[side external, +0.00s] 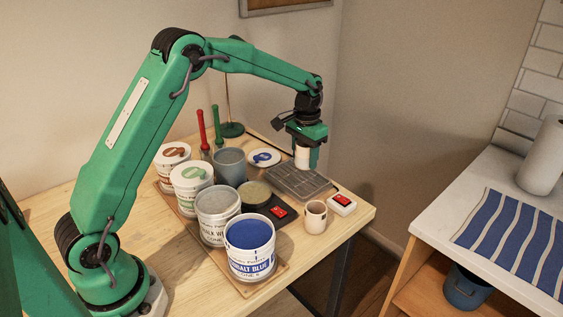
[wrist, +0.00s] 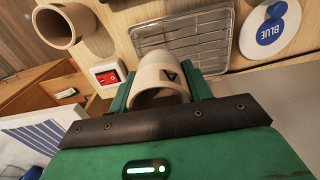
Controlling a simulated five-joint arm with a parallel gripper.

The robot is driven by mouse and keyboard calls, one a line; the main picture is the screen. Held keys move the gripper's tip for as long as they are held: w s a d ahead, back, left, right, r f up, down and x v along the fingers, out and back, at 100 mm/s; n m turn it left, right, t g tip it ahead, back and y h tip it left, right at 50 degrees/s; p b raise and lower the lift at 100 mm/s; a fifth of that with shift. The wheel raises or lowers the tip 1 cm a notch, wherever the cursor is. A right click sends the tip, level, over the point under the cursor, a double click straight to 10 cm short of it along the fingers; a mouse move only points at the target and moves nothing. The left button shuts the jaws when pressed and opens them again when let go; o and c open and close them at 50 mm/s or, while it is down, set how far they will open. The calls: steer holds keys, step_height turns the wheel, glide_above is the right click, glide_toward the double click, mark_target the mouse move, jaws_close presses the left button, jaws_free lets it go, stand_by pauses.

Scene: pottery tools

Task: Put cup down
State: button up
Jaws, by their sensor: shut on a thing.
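My gripper (side external: 307,158) is shut on a pale cream cup (side external: 302,155), over the back part of a grey wire rack tray (side external: 292,186). In the wrist view the held cup (wrist: 161,74) sits between my green fingers (wrist: 160,92). It has a dark triangle mark on its side, and its open rim faces the camera. The rack (wrist: 190,38) shows beyond it. I cannot tell whether the cup's base touches the rack. A second cream cup (side external: 315,216) stands upright on the table in front of the rack, apart from my gripper.
A white box with a red switch (side external: 342,204) is right of the rack, near the table edge. The rack's visible surface is bare.

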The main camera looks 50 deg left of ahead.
glide_above(298, 175)
step_height(298, 175, down, 3)
steer(key=shift+r, duration=0.2)
steer(key=shift+d, duration=0.1)
steer(key=shift+f, duration=2)
steer(key=shift+f, duration=0.1)
steer(key=o, duration=1.1)
step_height(298, 175, up, 12)
steer(key=shift+r, duration=0.1)
